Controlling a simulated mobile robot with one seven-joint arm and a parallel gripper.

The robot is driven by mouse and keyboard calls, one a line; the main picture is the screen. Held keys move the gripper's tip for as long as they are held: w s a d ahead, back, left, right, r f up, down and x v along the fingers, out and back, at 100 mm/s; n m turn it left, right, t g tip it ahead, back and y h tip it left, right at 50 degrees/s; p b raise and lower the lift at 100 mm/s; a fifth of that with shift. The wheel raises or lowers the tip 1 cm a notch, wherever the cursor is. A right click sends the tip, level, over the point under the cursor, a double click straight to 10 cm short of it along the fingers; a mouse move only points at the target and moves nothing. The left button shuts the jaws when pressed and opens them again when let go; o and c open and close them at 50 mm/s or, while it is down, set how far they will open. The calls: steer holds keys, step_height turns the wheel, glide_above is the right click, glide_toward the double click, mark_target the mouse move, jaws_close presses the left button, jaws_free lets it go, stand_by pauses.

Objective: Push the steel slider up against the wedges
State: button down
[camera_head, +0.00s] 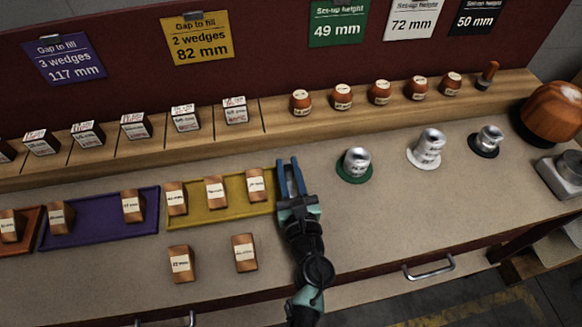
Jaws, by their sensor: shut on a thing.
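The yellow tray (237,208) on the bench holds three wooden wedges: a left one (177,199), a middle one (216,192) and a right one (256,185). Small gaps show between them. My gripper (289,165) is at the tray's right end, just right of the right wedge, with its two blue fingers pointing to the back of the bench. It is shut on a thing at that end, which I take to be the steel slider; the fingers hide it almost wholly. I cannot tell whether it touches the right wedge.
Two loose wedges, (181,263) and (245,253), lie in front of the tray. A purple tray (98,232) with wedges is at left. Metal pieces on a green disc (355,176), a white disc (424,163) and a black disc stand at right. A wooden ledge (215,147) runs behind.

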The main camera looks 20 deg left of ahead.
steer(key=s+a, duration=0.1)
steer(key=a, duration=0.1)
steer(key=s+a, duration=0.1)
steer(key=shift+s+a+b, duration=0.3)
steer(key=shift+a, duration=0.05)
steer(key=c, duration=0.7)
jaws_free()
steer(key=b+v, duration=0.1)
steer(key=v, duration=1.2)
steer(key=shift+w+d, duration=0.1)
